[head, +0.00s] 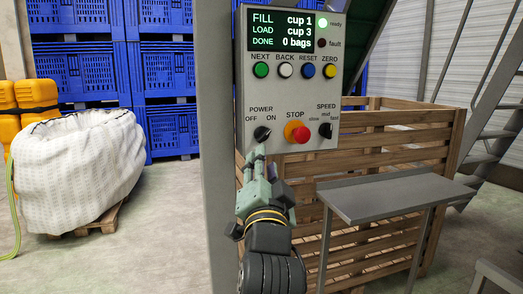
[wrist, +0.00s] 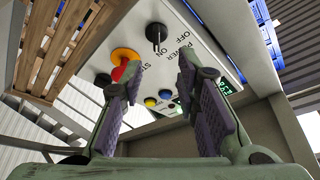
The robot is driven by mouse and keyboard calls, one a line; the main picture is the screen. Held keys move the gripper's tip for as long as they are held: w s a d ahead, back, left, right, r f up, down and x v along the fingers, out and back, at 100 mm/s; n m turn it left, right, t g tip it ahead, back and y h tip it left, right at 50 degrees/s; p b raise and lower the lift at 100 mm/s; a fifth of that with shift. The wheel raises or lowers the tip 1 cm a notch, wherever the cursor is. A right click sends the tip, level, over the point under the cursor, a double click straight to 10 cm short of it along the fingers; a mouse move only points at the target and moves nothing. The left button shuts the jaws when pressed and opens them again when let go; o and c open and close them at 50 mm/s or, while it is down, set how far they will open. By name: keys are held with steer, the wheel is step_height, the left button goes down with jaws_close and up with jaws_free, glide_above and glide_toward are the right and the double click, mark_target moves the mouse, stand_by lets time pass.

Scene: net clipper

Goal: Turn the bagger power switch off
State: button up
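The power switch (head: 262,133) is a black rotary knob at the lower left of the grey control panel (head: 290,98), under the labels OFF and ON. It also shows in the wrist view (wrist: 156,34), where its handle seems to point toward ON. My gripper (head: 261,154) is just below the knob in the head view, fingers pointing up at the panel. In the wrist view my gripper (wrist: 160,66) is open with nothing between its two fingers, and the knob is beyond the fingertips, apparently not touched.
The red STOP button (head: 299,134) on its yellow-orange base and the black speed knob (head: 326,130) are right of the switch. The ready light (head: 323,22) glows green. A grey shelf (head: 395,193) and a wooden crate (head: 400,142) stand at the right. A white sack (head: 75,170) is at the left.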

mark_target(265, 137)
steer(key=p+x, duration=0.2)
steer(key=p, duration=0.8)
steer(key=shift+w+d+r, duration=0.15)
steer(key=shift+w, duration=0.2)
steer(key=p, duration=0.2)
steer(key=shift+r+p, duration=0.1)
steer(key=shift+p, duration=0.2)
steer(key=x, duration=0.2)
steer(key=p+x, duration=0.1)
steer(key=x, duration=0.5)
steer(key=shift+w+d+f+p, duration=0.1)
steer(key=shift+w+f+p, duration=0.05)
steer(key=shift+f+p, duration=0.2)
jaws_close()
